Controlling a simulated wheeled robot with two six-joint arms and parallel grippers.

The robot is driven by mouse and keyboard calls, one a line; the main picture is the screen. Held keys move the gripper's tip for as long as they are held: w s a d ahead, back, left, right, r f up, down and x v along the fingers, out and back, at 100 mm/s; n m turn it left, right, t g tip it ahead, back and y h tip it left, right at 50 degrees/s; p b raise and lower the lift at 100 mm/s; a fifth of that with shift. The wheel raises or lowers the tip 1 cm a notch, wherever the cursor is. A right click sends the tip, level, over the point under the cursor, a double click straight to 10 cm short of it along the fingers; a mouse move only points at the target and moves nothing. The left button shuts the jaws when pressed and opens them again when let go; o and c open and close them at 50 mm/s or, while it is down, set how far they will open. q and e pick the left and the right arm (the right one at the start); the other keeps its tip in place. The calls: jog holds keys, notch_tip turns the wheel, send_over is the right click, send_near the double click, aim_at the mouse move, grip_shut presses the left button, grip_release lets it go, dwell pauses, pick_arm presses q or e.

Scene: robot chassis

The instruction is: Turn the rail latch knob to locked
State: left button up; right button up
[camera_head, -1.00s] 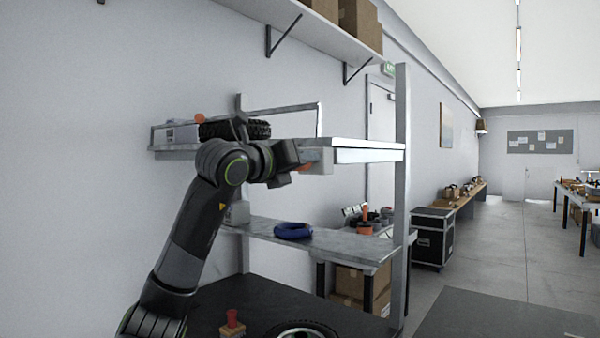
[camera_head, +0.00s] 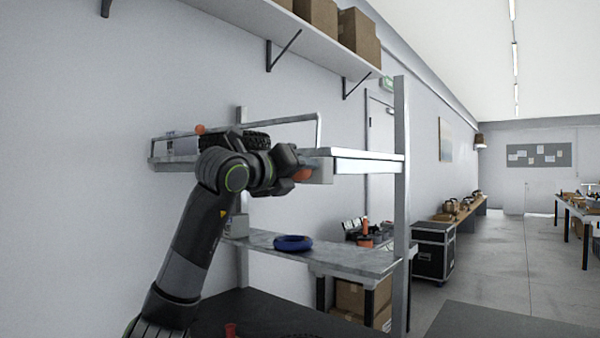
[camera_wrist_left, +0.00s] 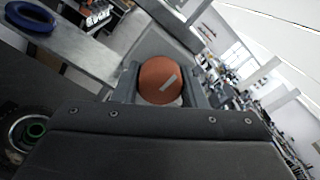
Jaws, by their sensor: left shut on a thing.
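The round orange knob (camera_wrist_left: 160,80) sits between the two fingers of my left gripper (camera_wrist_left: 161,88) in the left wrist view, with a pale slanted mark on its face. In the head view, my left gripper (camera_head: 298,173) is closed around the orange knob (camera_head: 304,174), mostly covering it. The knob is on a light grey block (camera_head: 323,172) at the front edge of the upper shelf (camera_head: 365,155). I cannot read any locked or unlocked label. My right gripper is out of view.
A dark tyre (camera_head: 248,138) lies on the upper shelf behind my arm. A blue ring (camera_head: 293,243) lies on the lower shelf (camera_head: 345,256). A metal post (camera_head: 400,200) stands at the right. Open floor (camera_head: 500,255) lies further right.

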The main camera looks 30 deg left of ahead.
pick_arm(q)
jog(key=o, duration=1)
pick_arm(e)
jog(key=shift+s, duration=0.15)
pick_arm(q)
jog(key=shift+s+a, duration=0.1)
jog(key=shift+s, duration=0.35)
jog(key=s+b, duration=0.2)
jog(key=s, duration=0.3)
jog(key=s+b, duration=0.1)
jog(key=s, duration=0.5)
jog(key=s+a+b, duration=0.1)
jog(key=s+b, duration=0.1)
jog(key=s, duration=0.3)
jog(key=shift+s+a+b, duration=0.1)
jog(key=shift+s+b, duration=0.1)
jog(key=shift+b, duration=0.1)
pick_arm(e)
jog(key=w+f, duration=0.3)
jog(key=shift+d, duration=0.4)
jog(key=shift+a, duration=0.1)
